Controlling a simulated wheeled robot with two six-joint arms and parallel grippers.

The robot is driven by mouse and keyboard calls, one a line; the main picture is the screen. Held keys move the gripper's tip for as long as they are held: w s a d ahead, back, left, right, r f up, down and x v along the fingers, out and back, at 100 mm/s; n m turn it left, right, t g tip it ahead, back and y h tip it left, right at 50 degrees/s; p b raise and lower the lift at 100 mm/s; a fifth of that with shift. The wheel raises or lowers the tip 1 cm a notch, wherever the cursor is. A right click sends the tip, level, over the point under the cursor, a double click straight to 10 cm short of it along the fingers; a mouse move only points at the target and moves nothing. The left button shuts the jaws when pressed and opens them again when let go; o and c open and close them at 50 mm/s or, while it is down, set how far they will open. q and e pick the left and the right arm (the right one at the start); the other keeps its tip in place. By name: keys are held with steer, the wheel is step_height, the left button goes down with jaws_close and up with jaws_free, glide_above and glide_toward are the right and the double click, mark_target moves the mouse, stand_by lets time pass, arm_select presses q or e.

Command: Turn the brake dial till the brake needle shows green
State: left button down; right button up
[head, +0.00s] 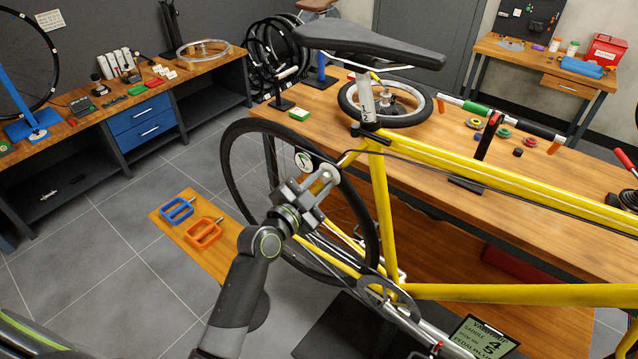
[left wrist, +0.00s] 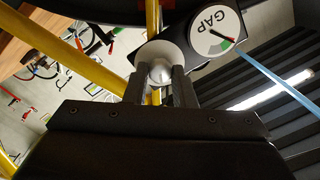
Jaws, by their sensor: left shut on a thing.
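The brake dial (head: 328,173), a pale round knob, sits by the yellow bike's rear wheel. My left gripper (head: 318,187) is shut on it. In the left wrist view, the fingers (left wrist: 161,88) stand on both sides of the dial (left wrist: 158,62). The white brake gauge (head: 304,161) is beside the dial. In the left wrist view, the gauge (left wrist: 210,34) reads GAP upside down. Its needle (left wrist: 228,40) points to the lower right, near a green patch and a red mark. I cannot tell exactly which colour the tip is on. My right gripper is not in view.
The yellow bike frame (head: 382,210) and rear wheel (head: 232,178) are close around my left gripper. A wooden bench (head: 560,230) stands behind the bike. Blue (head: 176,209) and orange (head: 205,232) pedals lie on a low board to the left.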

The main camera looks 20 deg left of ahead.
arm_select(q)
steer(key=shift+n, duration=0.3)
steer(key=n+p, duration=0.1)
steer(key=n, duration=0.3)
steer(key=shift+n, duration=0.3)
steer(key=n+p, duration=0.1)
steer(key=n, duration=0.5)
steer(key=shift+r+g+p, duration=0.1)
steer(key=shift+g+p, duration=0.2)
steer(key=shift+p, duration=0.1)
steer(key=n+p, duration=0.1)
steer(key=n, duration=0.5)
steer(key=shift+a+h+p, duration=0.1)
steer(key=shift+h+p, duration=0.25)
steer(key=shift+h, duration=0.05)
steer(key=n+p, duration=0.1)
steer(key=n, duration=0.4)
steer(key=shift+h, duration=0.3)
steer(key=shift+n, duration=0.4)
steer(key=c, duration=1.2)
jaws_free()
